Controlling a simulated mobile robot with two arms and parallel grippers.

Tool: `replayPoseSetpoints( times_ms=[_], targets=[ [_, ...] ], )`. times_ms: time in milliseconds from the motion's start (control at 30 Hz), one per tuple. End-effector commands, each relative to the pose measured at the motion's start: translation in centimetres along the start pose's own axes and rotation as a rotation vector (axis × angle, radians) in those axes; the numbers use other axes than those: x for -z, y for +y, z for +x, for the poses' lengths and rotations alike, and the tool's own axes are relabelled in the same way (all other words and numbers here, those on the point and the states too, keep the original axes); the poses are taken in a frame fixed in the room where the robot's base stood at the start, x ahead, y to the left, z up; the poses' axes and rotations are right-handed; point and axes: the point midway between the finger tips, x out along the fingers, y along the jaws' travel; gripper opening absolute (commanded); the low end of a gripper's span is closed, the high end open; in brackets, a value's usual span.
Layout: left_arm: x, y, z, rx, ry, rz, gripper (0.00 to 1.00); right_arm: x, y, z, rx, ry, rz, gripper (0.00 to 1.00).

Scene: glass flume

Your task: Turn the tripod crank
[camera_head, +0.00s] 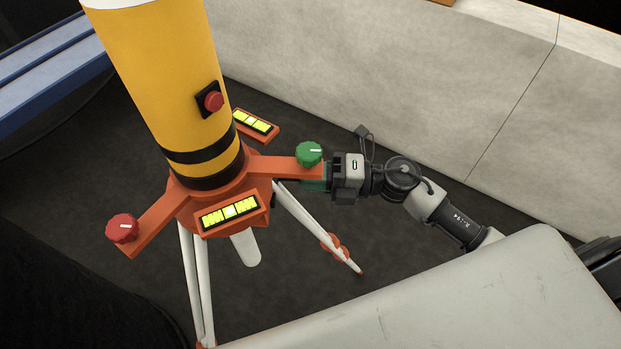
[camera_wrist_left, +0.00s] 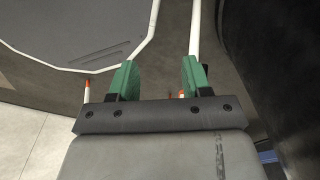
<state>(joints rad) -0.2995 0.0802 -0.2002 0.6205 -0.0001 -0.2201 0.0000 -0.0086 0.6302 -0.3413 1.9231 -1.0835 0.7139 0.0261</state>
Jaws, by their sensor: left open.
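The tripod has an orange head (camera_head: 177,212) with white legs (camera_head: 190,270) and a yellow cylinder (camera_head: 165,75) on top. A red knob (camera_head: 122,228) sits on its left arm and a green knob (camera_head: 309,153) on its right arm. I cannot pick out a separate crank. My right gripper (camera_head: 313,180) is at the end of the right arm, just below the green knob; its fingers are mostly hidden. My left gripper (camera_wrist_left: 158,78) shows only in the left wrist view, with its green fingers apart and nothing visibly held between them.
Two small panels with yellow displays (camera_head: 229,212) (camera_head: 255,123) are on the tripod head. A red button (camera_head: 213,101) is on the cylinder. A pale wall (camera_head: 400,75) runs behind. A grey-white surface (camera_head: 450,300) fills the lower right. Dark floor (camera_head: 60,200) is open at left.

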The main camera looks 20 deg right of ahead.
Motion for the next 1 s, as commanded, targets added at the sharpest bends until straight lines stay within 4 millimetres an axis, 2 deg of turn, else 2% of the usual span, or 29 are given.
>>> replayPoseSetpoints(
  times_ms=[500, 533, 700, 1000],
  targets=[
    [-0.03, 0.02, 0.1, 0.0, -0.001, 0.0, 0.48, -0.05, 0.19, 0.0, 0.0, 0.0, -0.023, 0.0],
    [-0.04, 0.03, 0.1, 0.0, -0.001, 0.0, 0.48, -0.05, 0.19, 0.0, 0.0, 0.0, -0.023, 0.24],
    [-0.04, 0.03, 0.1, 0.0, -0.001, 0.0, 0.48, -0.04, 0.18, 0.0, 0.0, 0.0, -0.022, 0.48],
    [-0.07, 0.04, 0.23, 0.0, -0.001, 0.0, 0.48, -0.02, 0.06, -0.19, 0.001, 0.0, -0.021, 0.48]
  ],
)
